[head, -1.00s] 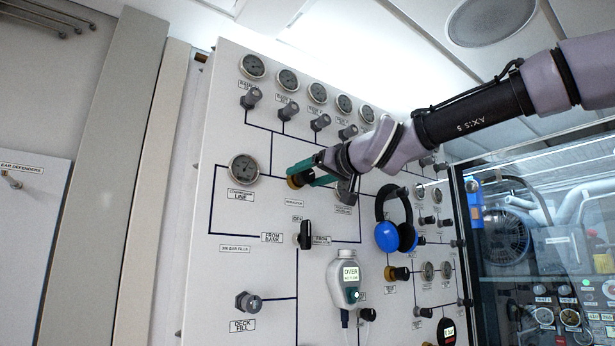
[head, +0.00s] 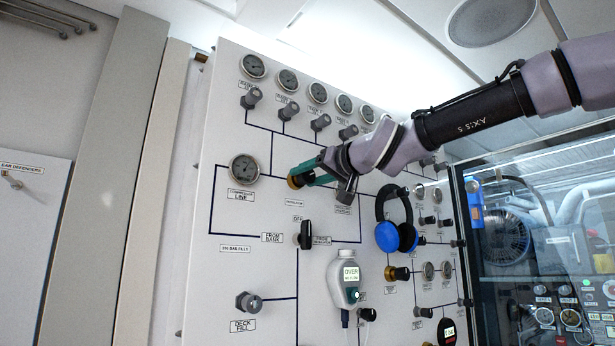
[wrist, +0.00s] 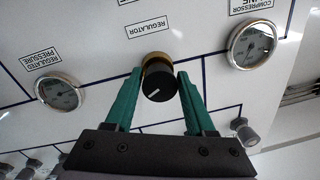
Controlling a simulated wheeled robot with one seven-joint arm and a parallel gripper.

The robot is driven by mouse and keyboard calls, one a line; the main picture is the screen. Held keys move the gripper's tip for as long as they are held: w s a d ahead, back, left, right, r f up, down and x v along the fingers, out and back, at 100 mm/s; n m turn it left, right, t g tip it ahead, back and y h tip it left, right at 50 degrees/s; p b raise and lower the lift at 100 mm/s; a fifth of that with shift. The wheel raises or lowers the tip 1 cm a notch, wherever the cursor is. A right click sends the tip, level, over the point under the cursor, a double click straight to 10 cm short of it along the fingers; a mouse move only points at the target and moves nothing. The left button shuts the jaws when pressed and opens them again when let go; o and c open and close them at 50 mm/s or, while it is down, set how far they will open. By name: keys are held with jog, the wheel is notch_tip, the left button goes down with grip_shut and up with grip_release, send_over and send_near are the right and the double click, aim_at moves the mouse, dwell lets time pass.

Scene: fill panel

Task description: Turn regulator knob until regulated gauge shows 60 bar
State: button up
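The regulator knob (wrist: 158,84) is black with a brass collar and a white pointer mark, below the REGULATOR label (wrist: 147,27) in the wrist view. My gripper (wrist: 159,75) has its green fingers close against both sides of the knob; it looks shut on it. In the head view my gripper (head: 310,175) reaches in from the right and mostly covers the knob (head: 295,182). The regulated pressure gauge (wrist: 60,92) is at the left in the wrist view; its needle is too small to read surely. My wrist hides this gauge in the head view.
The compressor line gauge (head: 244,169) is left of the knob. Blue-black headphones (head: 388,236) hang right of it. Small gauges and valve knobs (head: 251,98) line the panel top.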

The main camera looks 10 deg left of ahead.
jog(key=shift+o, duration=0.8)
jog(key=shift+d, duration=0.1)
jog(key=shift+s+d, duration=0.3)
jog(key=shift+d, duration=0.3)
jog(key=v, duration=0.9)
jog(key=shift+s, duration=0.25)
dwell(1.1)
